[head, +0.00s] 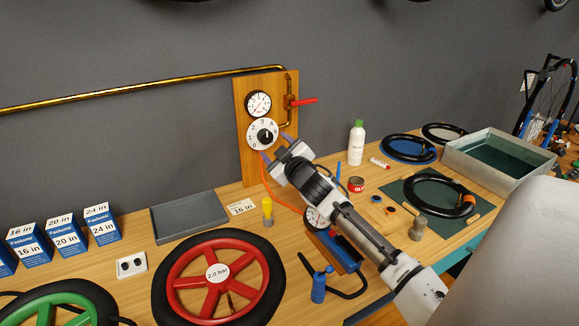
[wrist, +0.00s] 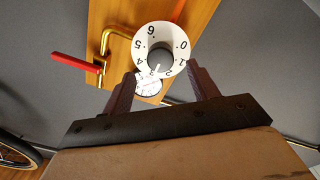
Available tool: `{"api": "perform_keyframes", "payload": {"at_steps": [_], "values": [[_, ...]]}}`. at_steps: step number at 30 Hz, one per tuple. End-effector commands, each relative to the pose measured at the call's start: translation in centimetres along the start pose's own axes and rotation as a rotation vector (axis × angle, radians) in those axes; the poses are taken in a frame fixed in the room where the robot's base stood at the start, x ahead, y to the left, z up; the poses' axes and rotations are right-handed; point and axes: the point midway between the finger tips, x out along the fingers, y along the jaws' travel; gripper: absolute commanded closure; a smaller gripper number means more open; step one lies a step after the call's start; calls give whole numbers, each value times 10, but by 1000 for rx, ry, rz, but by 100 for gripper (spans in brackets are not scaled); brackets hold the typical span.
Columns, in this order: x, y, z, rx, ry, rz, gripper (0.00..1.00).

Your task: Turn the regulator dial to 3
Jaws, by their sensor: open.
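The regulator dial (head: 262,135) is a white numbered disc with a dark centre knob, on an upright wooden board. In the wrist view the dial (wrist: 173,34) appears upside down, with numbers 0 to 6 around its rim. A white mark on its knob (wrist: 158,57) points close to the 3, between 2 and 4; I cannot tell whether it is exactly on it. My gripper (head: 275,147) is open in front of the dial. In the wrist view its fingers (wrist: 161,78) lie on either side of the dial's lower half; contact is unclear.
A round gauge (head: 258,104) sits above the dial, with a red-handled valve (head: 303,101) at its right on a brass pipe (head: 150,83). The bench below holds a red wheel (head: 181,283), a grey tray (head: 190,216) and a white bottle (head: 356,146).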

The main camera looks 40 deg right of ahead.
Motion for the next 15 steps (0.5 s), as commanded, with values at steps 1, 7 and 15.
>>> {"api": "perform_keyframes", "payload": {"at_steps": [1, 7, 15], "values": [[-14, -2, 5, -1, -2, 2, 41], [-56, -1, 4, -1, -2, 2, 41], [-86, -1, 2, 0, -2, 0, 41]]}}
